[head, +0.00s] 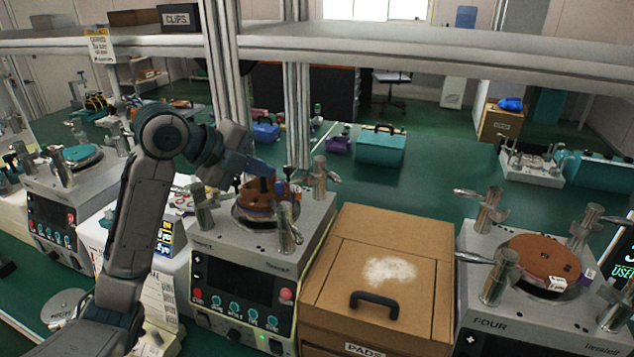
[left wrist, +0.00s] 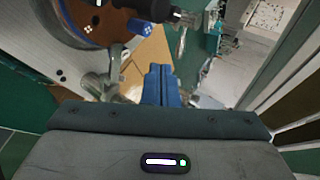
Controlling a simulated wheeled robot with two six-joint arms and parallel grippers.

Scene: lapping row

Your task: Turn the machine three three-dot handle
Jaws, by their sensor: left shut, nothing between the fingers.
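The middle machine (head: 235,250), left of the one marked FOUR, carries a round brown plate (head: 262,197) on top. Metal clamp posts with lever handles stand around the plate, one at its left (head: 204,212), one at its front right (head: 286,228) and one at its back right (head: 319,178). My left gripper (head: 266,171) is over the back of the plate, its blue fingers together and empty. In the left wrist view the shut fingers (left wrist: 162,85) point toward the machine top, next to a clamp post (left wrist: 105,82). White dot marks show on the plate (left wrist: 85,35); I cannot tell which handle has three dots.
A cardboard box (head: 380,250) with a black handle stands right of the machine. Machine FOUR (head: 545,285) is farther right. A shelf (head: 420,42) and its metal uprights (head: 296,110) rise behind. Another machine (head: 70,195) stands at the left.

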